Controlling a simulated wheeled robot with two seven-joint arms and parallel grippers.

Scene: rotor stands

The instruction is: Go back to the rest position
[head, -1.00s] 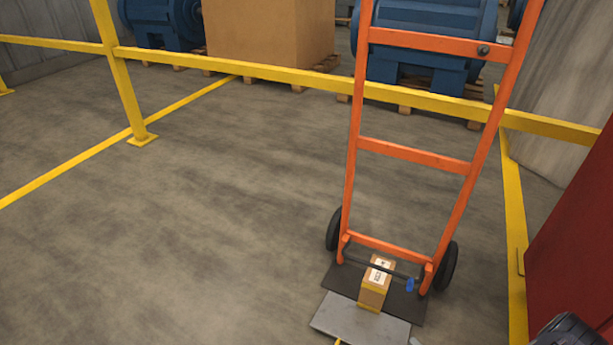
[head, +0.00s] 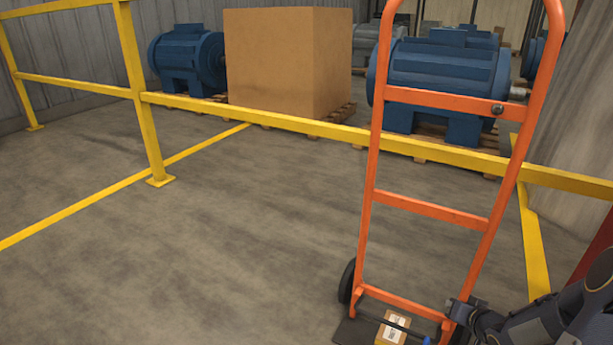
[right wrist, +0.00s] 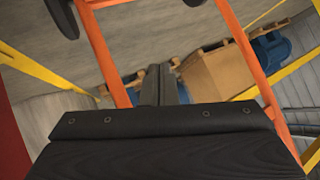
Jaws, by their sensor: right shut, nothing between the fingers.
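My right gripper (head: 457,308) is at the lower right of the head view, in front of the lower right part of an orange hand truck (head: 430,209). Its fingers also show in the right wrist view (right wrist: 160,80), closed together with nothing between them. Whether the gripper touches the truck's frame I cannot tell. My right forearm comes in from the right edge. My left gripper is in neither view.
A small labelled box (head: 393,329) sits at the truck's foot, partly cut off. A yellow railing (head: 300,123) crosses behind the truck. Beyond it are a big carton (head: 285,60) and blue motors (head: 440,75) on pallets. The floor at left is clear.

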